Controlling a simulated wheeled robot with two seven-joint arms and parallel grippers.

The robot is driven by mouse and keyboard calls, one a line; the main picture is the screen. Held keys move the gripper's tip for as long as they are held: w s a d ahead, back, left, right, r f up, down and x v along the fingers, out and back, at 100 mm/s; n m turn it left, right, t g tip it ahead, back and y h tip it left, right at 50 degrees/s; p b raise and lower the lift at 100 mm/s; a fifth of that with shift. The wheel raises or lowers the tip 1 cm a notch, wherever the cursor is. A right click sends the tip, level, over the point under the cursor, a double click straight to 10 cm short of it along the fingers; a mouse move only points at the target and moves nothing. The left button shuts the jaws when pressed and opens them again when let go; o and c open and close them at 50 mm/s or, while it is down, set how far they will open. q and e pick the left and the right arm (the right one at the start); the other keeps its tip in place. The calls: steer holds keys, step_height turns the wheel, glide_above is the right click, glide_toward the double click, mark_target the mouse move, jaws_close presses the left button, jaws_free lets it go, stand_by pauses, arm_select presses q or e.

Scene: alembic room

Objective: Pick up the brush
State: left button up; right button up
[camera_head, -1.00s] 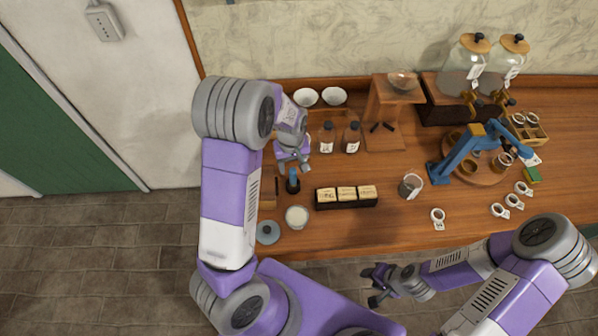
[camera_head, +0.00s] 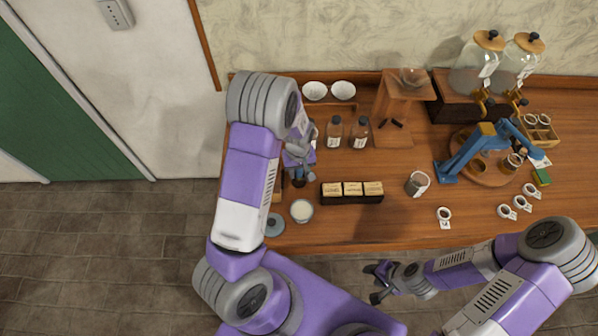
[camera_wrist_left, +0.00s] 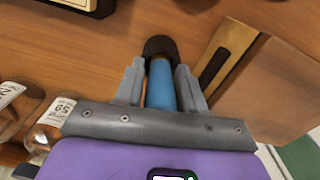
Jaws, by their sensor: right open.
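The brush (camera_wrist_left: 161,82) has a blue handle and a dark round end, and lies between the two fingers of my left gripper (camera_wrist_left: 160,88) in the left wrist view. The fingers are close on both sides of the handle; I cannot tell whether both press on it. In the head view my left gripper (camera_head: 299,168) is over the brush at the left part of the counter. Only the brush's dark lower end (camera_head: 299,183) shows below it there. My right gripper (camera_head: 376,284) is open and empty, in front of the counter's edge.
A cup of white content (camera_head: 301,211) and a blue-grey lid (camera_head: 274,225) stand near the brush. A black tray (camera_head: 351,198) with labelled blocks lies to its right, and two brown bottles (camera_head: 334,132) stand behind. A wooden box (camera_wrist_left: 240,75) is close beside the brush.

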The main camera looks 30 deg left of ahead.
arm_select(q)
jaws_close()
steer(key=shift+r, duration=0.15)
step_height(320, 180, up, 10)
steer(key=shift+f+p, duration=0.1)
steer(key=shift+p, duration=0.4)
